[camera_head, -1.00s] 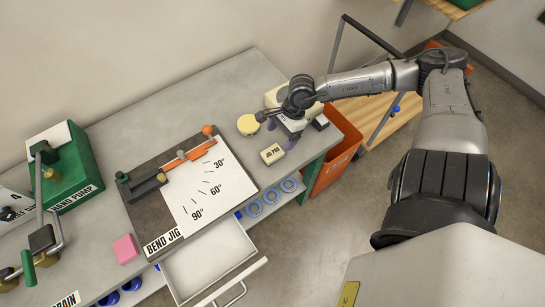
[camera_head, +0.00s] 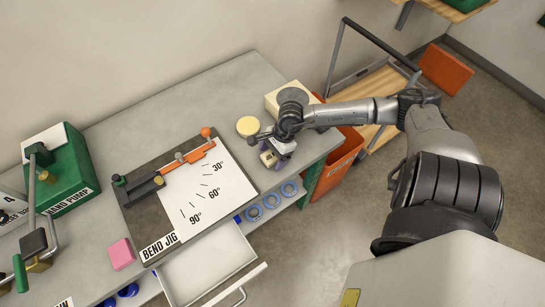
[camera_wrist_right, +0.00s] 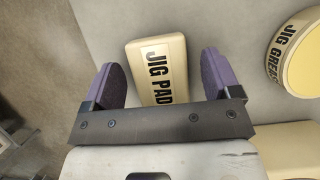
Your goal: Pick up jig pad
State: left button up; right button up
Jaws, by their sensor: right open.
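The jig pad is a small cream block with black lettering. In the head view the jig pad (camera_head: 269,158) lies on the bench right of the bend jig, partly covered by my right gripper (camera_head: 272,152). In the right wrist view the jig pad (camera_wrist_right: 158,70) lies between the two purple fingers of my right gripper (camera_wrist_right: 168,82). The fingers are open, one on each side, with gaps to the pad. The pad's near end is hidden behind the gripper's dark crossbar. My left gripper is not in view.
The round jig grease tin (camera_head: 248,126) stands close by; it also shows in the right wrist view (camera_wrist_right: 300,62). The bend jig (camera_head: 143,205) is left of the pad. A cream box (camera_head: 276,98) is behind. An open drawer (camera_head: 205,268) juts out in front. An orange bin (camera_head: 337,165) stands right.

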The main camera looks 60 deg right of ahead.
aim_at(270, 157)
jog(key=shift+f, duration=0.1)
jog(key=shift+c, duration=0.5)
jog(key=shift+c, duration=0.6)
jog(key=c, duration=0.6)
jog(key=shift+c, duration=1)
jog(key=r, duration=0.4)
jog(key=shift+s+d+r, duration=0.15)
jog(key=shift+d+r, duration=0.05)
jog(key=shift+r, duration=0.05)
jog(key=s+d+r+p, duration=0.3)
jog(key=d+r+p, duration=0.3)
jog(key=d, duration=0.4)
jog(key=shift+s+d+r, duration=0.25)
jog(key=shift+s, duration=0.15)
